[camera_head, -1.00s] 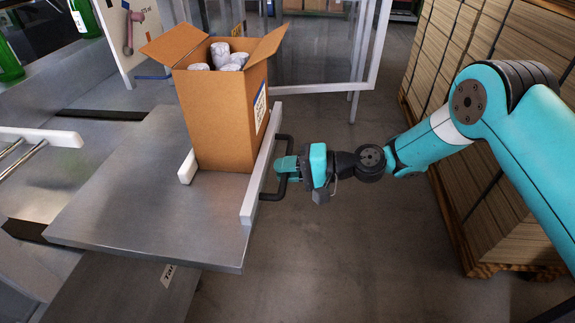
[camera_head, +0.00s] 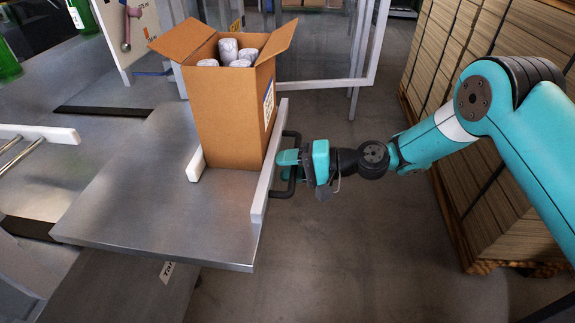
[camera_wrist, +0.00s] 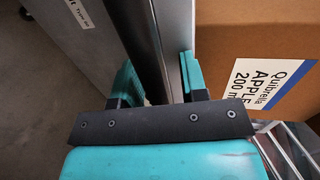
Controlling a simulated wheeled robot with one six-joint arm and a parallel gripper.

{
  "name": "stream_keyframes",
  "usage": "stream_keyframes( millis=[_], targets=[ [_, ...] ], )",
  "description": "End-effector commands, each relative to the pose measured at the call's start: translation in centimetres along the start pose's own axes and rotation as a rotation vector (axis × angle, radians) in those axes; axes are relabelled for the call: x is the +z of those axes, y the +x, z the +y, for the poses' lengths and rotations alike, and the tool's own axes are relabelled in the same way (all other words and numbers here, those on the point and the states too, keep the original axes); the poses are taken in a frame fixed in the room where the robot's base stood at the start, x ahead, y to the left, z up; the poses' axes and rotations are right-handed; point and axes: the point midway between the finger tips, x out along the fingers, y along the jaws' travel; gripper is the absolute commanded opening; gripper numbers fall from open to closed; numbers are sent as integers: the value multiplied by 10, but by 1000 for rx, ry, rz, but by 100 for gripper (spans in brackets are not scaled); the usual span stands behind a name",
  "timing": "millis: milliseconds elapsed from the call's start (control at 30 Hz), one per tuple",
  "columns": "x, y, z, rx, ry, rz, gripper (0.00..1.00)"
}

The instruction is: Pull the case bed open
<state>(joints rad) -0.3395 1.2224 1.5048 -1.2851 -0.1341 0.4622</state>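The case bed (camera_head: 150,215) is a grey metal plate with a white fence (camera_head: 262,190) along its right edge and a dark bar handle (camera_head: 291,135) on that fence. An open brown carton (camera_head: 232,125) with several white-capped bottles (camera_head: 240,52) stands upright on it. My gripper (camera_head: 290,165) is at the handle from the right, its teal fingers around the bar. The exact contact is partly hidden.
A short white stop (camera_head: 195,165) stands left of the carton. A framed clear guard (camera_head: 330,84) is behind. Stacked cardboard on a pallet (camera_head: 490,150) fills the right side, beside my arm. The floor (camera_head: 330,265) right of the bed is clear.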

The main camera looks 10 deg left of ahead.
Motion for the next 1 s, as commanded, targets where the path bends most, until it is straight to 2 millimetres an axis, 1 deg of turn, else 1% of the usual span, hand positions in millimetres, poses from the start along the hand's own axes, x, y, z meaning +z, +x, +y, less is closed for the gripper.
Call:
stream_keyframes(
  millis=[233, 367, 467, 800, 900, 1000],
  targets=[
    [-1, 0, -1, -1, -3, 2, 41],
    [-2, -9, -1, -1, -2, 5, 41],
    [-2, -27, 0, 0, -1, 7, 41],
    [-2, -114, 1, 0, 1, 8, 41],
    [-1, -137, 1, 0, 0, 7, 41],
    [-1, -154, 1, 0, 0, 5, 41]
  ],
)
